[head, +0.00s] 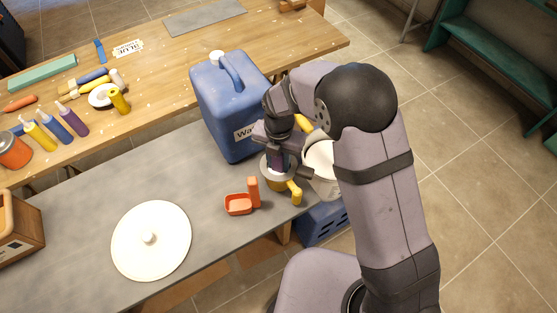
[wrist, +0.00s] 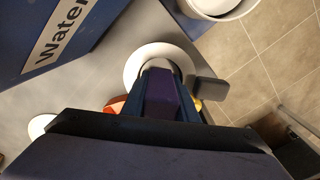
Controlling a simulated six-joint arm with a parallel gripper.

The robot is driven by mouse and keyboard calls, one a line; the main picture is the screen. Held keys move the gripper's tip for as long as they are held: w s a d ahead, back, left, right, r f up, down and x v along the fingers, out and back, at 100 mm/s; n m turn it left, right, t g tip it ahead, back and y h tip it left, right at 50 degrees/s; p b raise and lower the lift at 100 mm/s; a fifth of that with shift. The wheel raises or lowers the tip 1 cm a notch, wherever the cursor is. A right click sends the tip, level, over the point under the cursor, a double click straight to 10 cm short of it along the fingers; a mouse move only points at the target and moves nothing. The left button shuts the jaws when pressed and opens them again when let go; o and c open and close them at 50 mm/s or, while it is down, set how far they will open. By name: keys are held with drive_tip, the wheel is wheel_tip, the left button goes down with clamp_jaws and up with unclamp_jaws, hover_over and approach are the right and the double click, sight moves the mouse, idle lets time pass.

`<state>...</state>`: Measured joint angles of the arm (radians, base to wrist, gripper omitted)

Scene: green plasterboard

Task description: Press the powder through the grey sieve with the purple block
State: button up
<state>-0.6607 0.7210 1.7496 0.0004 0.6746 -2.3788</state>
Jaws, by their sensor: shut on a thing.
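My gripper (head: 276,146) is shut on the purple block (wrist: 163,96) and points down over the grey sieve. In the wrist view the block lies between the two fingers, in front of the sieve's pale round rim (wrist: 134,68). A dark grey tab (wrist: 208,91) sticks out to the right of that rim. In the head view the sieve (head: 265,168) sits on a yellow vessel with a handle (head: 295,191). The block and fingers cover much of the sieve's inside. I cannot see the powder or tell whether the block touches the mesh.
A blue water canister (head: 225,110) stands close behind my gripper. A white bucket (head: 322,165) stands close to the right. An orange scoop (head: 239,204) lies in front, to the left. A white round lid (head: 151,240) lies farther left. Grey tabletop (head: 95,185) is clear between.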

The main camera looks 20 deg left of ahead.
drive_tip(key=shift+r+p, duration=2.55)
drive_tip(key=shift+r, duration=0.9)
drive_tip(key=shift+f, duration=0.15)
drive_tip(key=shift+f+b, duration=2.05)
drive_tip(key=shift+f, duration=0.8)
drive_tip(key=shift+f+b, duration=0.3)
drive_tip(key=shift+f, duration=0.3)
drive_tip(key=shift+r, duration=0.15)
drive_tip(key=shift+r+p, duration=2.75)
drive_tip(key=shift+r, duration=0.7)
